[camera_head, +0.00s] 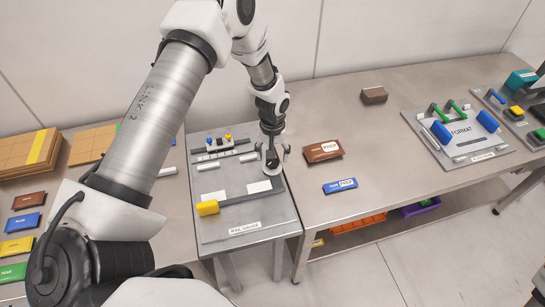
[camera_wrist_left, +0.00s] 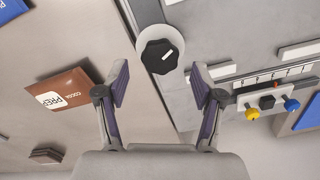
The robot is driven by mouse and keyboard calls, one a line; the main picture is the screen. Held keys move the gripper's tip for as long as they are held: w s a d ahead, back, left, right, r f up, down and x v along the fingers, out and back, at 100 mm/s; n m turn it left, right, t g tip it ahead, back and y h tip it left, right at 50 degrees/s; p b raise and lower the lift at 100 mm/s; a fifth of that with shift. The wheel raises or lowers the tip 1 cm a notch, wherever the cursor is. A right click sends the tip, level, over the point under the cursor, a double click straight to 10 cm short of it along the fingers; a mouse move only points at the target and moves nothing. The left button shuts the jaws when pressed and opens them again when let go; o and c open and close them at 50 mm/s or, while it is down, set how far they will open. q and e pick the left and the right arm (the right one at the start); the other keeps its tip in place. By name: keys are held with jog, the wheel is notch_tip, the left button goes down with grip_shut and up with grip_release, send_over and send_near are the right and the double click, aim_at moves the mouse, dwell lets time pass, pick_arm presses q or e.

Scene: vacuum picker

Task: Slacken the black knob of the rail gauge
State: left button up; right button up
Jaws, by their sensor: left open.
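The rail gauge (camera_head: 238,228) is a grey panel labelled RAIL GAUGE on the stand at the centre of the head view. Its black knob (camera_wrist_left: 160,56) has a faceted rim and a white mark on top, and sits on a round light base in the left wrist view. My left gripper (camera_head: 272,154) points down over the right side of the gauge. In the left wrist view the fingers (camera_wrist_left: 159,84) are open and empty. The knob shows ahead of the fingertips, roughly centred between them, and I see no contact. In the head view the gripper largely covers the knob.
A yellow block (camera_head: 207,208) sits at the gauge's front left. A small unit with yellow and blue knobs (camera_head: 219,144) stands at its back. A brown packet (camera_head: 323,151) and a blue packet (camera_head: 340,186) lie on the bench to the right. My left arm crosses the left side.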

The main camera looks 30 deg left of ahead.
aim_at(272, 161)
pick_arm(q)
notch_tip(272, 161, up, 10)
dwell(0.6)
